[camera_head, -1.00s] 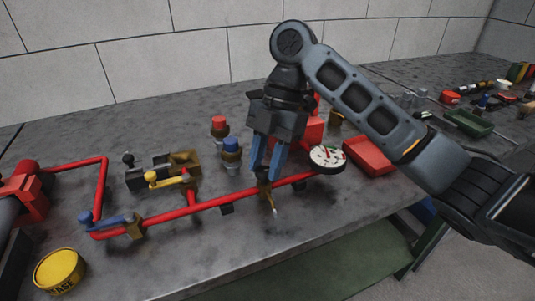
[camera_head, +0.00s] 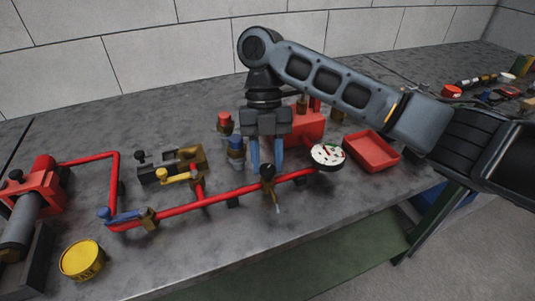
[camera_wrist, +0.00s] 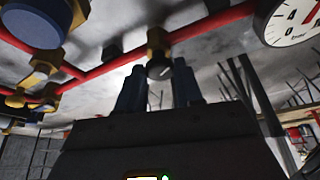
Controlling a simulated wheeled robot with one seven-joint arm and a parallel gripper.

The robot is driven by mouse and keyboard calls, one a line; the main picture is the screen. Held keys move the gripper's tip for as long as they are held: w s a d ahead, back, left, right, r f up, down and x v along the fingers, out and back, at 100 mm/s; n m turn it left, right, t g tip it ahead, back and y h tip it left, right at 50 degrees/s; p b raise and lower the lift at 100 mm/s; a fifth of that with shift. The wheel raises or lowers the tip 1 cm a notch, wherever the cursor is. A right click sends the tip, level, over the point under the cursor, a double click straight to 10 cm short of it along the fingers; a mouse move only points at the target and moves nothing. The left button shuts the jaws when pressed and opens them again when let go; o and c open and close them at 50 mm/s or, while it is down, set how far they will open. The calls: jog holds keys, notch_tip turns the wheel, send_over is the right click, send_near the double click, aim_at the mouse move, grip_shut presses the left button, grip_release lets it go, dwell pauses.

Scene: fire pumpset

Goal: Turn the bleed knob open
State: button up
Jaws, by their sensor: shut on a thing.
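The bleed knob (camera_head: 267,172) is a small dark knob on top of a brass fitting on the red pipe, left of the round gauge, with a short brass spout (camera_head: 277,198) below it. My gripper (camera_head: 267,168) points down from above, its two blue fingers on either side of the knob and shut on it. In the wrist view the dark round knob (camera_wrist: 158,69) sits between the two finger tips, with the brass fitting (camera_wrist: 157,42) behind it. The exact finger contact is too small to make out.
The white gauge (camera_head: 327,155) stands close right of my gripper. A red tray (camera_head: 372,151) is at right.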

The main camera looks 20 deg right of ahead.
dwell(0.4)
jog(key=o, duration=1)
jog(key=shift+o, duration=0.2)
jog(key=v, duration=0.7)
jog(key=shift+w+r, duration=0.25)
jog(key=shift+r, duration=0.1)
